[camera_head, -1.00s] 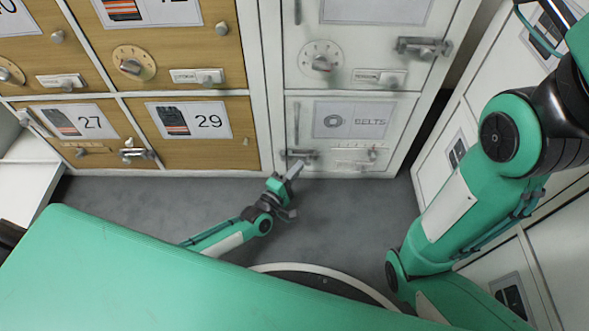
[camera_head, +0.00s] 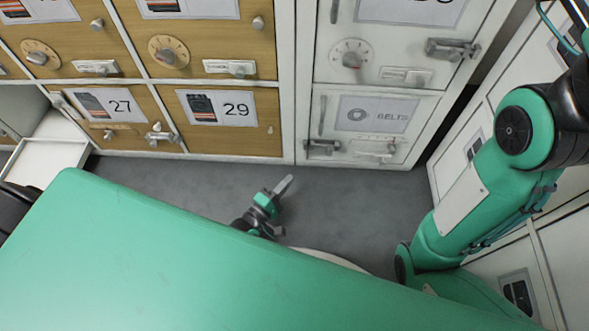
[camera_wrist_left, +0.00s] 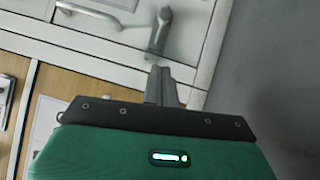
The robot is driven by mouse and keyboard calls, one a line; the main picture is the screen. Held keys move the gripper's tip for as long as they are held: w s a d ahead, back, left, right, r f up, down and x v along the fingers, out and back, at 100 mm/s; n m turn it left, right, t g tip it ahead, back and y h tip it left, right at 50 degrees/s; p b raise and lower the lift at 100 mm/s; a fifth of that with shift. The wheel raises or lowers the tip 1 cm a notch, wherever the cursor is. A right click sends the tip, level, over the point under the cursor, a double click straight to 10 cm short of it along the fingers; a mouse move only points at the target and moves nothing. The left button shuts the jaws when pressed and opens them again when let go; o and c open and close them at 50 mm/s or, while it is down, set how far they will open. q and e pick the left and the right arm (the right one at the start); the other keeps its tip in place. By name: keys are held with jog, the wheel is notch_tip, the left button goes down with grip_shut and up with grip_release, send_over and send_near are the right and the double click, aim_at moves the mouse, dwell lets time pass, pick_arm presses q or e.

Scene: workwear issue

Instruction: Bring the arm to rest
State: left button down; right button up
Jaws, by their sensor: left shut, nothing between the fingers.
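My left gripper (camera_head: 285,184) is low over the grey floor, in front of the lockers, with its fingers shut and empty. Most of its arm is hidden behind my green body. In the left wrist view the shut fingers (camera_wrist_left: 161,86) point toward a white locker front with a lever handle (camera_wrist_left: 160,30); the gripper appears apart from it in the head view. My right arm (camera_head: 475,190) shows folded at the right, but its gripper is out of view.
Wooden lockers 27 (camera_head: 108,105) and 29 (camera_head: 222,108) and the white BELTS locker (camera_head: 372,115) stand ahead. White cabinets (camera_head: 455,150) are close at the right. An open white compartment or tray (camera_head: 45,160) juts out at the left. Grey floor (camera_head: 350,205) is clear.

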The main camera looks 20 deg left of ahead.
pick_arm(q)
jog(key=shift+s+a, duration=0.15)
jog(key=shift+s, duration=0.25)
